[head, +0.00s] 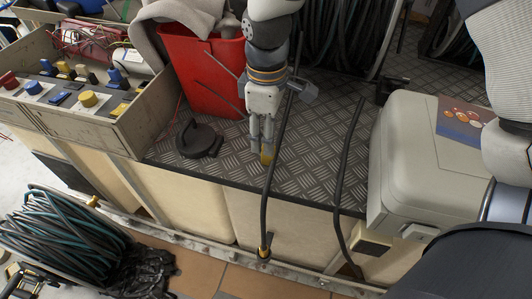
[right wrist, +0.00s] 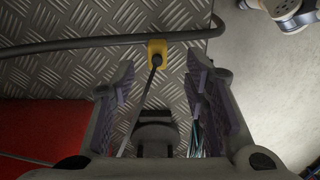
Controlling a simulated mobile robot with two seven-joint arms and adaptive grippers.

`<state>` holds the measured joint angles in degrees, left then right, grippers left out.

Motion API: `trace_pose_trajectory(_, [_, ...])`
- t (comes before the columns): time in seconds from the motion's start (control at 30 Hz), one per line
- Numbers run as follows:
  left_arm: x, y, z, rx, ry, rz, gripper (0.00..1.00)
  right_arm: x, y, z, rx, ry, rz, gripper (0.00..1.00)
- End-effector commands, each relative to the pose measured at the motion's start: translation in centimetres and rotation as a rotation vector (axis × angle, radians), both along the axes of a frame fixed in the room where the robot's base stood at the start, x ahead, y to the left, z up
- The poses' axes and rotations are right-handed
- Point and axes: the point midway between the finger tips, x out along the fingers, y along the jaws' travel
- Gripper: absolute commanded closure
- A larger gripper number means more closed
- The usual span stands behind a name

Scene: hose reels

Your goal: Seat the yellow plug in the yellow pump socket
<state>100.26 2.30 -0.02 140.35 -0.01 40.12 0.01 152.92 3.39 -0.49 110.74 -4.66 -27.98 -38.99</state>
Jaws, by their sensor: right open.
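My right gripper (head: 261,148) points down over the tread-plate deck in the head view, close to a small yellow piece (head: 266,158) at its fingertips. In the right wrist view my right gripper (right wrist: 159,66) is open, and a yellow block (right wrist: 157,46) with a dark round part lies just beyond and between the fingertips, beside a dark hose (right wrist: 90,44). Nothing is visibly clamped. I cannot tell whether this yellow piece is the plug or the socket. The hose also shows in the head view (head: 264,205), hanging over the deck edge. My left gripper is not seen.
A red bucket (head: 205,75) and a black round object (head: 199,140) stand left of my gripper. A control box (head: 115,125) with coloured knobs is at the left. A beige case (head: 400,150) stands at the right. Another hose (head: 346,170) crosses the deck.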

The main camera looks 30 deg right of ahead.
Motion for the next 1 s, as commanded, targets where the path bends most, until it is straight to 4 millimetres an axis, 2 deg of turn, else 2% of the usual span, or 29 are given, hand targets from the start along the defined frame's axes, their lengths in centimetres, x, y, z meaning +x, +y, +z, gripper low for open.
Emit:
trace_pose_trajectory(0.3, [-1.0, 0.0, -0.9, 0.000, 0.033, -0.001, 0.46, 0.0, -0.3, -5.3, -0.001, 0.002, -0.001, 0.58])
trace_pose_trajectory(0.57, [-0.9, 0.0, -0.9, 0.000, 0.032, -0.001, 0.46, 0.1, -0.3, -5.5, -0.001, -0.005, -0.001, 0.58])
trace_pose_trajectory(0.73, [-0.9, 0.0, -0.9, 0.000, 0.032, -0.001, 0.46, 0.1, -0.3, -5.5, -0.001, -0.005, -0.001, 0.97])
trace_pose_trajectory(0.77, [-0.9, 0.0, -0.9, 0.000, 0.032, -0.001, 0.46, 0.1, -0.3, -5.5, -0.001, -0.005, -0.001, 1.00])
trace_pose_trajectory(1.0, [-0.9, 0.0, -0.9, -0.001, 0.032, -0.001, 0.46, 0.1, -0.3, -5.5, -0.001, -0.005, -0.001, 1.00])
